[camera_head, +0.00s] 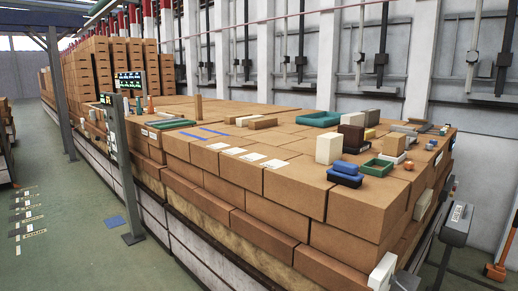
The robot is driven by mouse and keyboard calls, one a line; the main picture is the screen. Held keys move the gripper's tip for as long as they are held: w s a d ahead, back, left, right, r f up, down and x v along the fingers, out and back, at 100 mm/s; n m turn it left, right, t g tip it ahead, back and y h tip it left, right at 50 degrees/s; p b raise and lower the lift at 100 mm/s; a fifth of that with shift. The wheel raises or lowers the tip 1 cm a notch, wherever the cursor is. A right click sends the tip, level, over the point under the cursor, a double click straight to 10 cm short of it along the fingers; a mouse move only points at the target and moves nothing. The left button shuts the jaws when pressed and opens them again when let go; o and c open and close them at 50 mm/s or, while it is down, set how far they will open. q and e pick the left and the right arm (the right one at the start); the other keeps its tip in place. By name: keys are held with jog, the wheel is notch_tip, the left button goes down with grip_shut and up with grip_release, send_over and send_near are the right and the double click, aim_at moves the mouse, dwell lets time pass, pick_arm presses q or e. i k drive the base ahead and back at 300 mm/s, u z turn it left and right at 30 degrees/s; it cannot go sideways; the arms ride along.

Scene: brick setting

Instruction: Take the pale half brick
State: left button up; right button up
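A pale cream block (329,149), short and upright like a half brick, stands on the flat top of the large stack of brown bricks (290,190), right of centre. A second pale block (351,119) stands a little behind it, partly hidden by a dark brown block (351,137). I cannot tell for sure which of the two is the pale half brick. Neither of my grippers is in view.
A larger green tray (319,119) lies behind. White labels (252,157) lie to its left. A post with a screen (121,165) stands left.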

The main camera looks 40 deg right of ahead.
aim_at(329, 146)
jog(key=i, duration=2.05)
jog(key=z, duration=1.4)
jog(key=i, duration=0.65)
jog(key=z, duration=1.25)
